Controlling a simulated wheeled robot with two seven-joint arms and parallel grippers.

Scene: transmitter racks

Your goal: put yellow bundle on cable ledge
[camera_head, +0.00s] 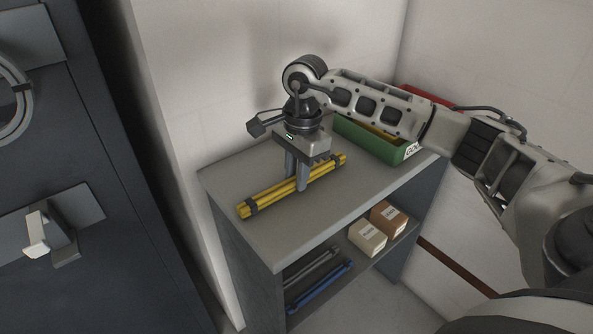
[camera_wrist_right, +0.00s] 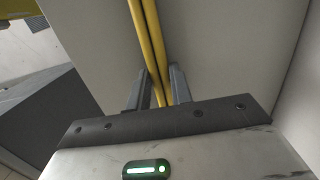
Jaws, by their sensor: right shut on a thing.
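The yellow bundle (camera_head: 275,195), several yellow rods with dark bands near its ends, lies along the grey top of the shelf unit (camera_head: 335,205) in the head view. My right gripper (camera_head: 297,184) points down over its middle, with its fingers on either side. In the right wrist view the yellow bundle (camera_wrist_right: 150,45) runs between the two fingers of my right gripper (camera_wrist_right: 158,90), which is shut on it. I cannot tell whether the bundle touches the top. I cannot make out which surface is the cable ledge. My left gripper is not in view.
A green bin (camera_head: 372,138) stands at the back right of the top, with something red behind it. The shelf below holds a cream box (camera_head: 367,237), a brown box (camera_head: 389,218) and a blue bundle (camera_head: 318,287). A dark cabinet (camera_head: 75,180) stands at the left. The top's front is clear.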

